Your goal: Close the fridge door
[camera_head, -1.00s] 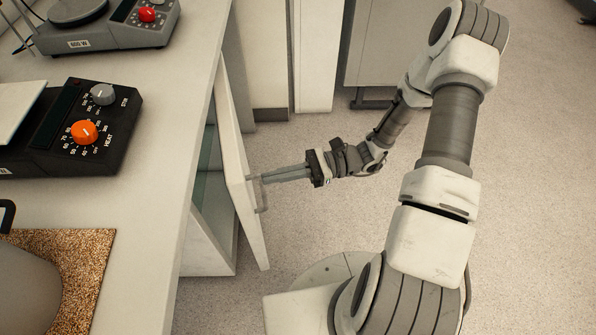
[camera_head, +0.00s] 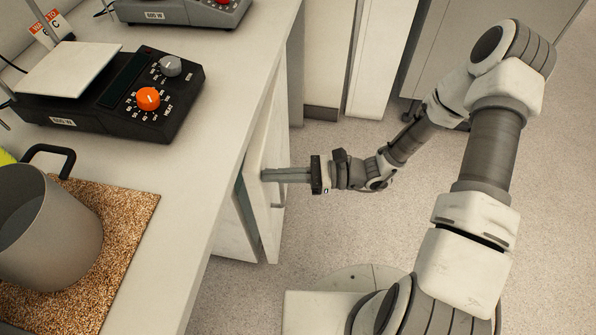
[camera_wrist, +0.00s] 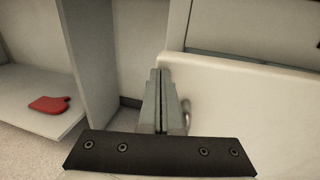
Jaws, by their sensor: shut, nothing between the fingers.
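The fridge door (camera_head: 265,215) is a white panel under the counter's front edge. It stands slightly ajar, with a narrow dark gap along its left side. My gripper (camera_head: 266,175) is shut and empty, and its fingertips are at the door's outer face, seemingly touching it beside the handle (camera_head: 283,190). In the wrist view my shut fingers (camera_wrist: 160,80) point at the near side of the door (camera_wrist: 240,95), with the grey handle (camera_wrist: 186,115) just right of them. The fridge's inside is almost wholly hidden.
The counter (camera_head: 215,150) above holds a black hotplate (camera_head: 115,115), a grey pot (camera_head: 45,230) on a cork mat (camera_head: 130,225), and another grey device (camera_head: 190,12). A red mitt (camera_wrist: 50,104) lies on a low shelf at the wrist view's left. The floor (camera_head: 330,230) right of the door is clear.

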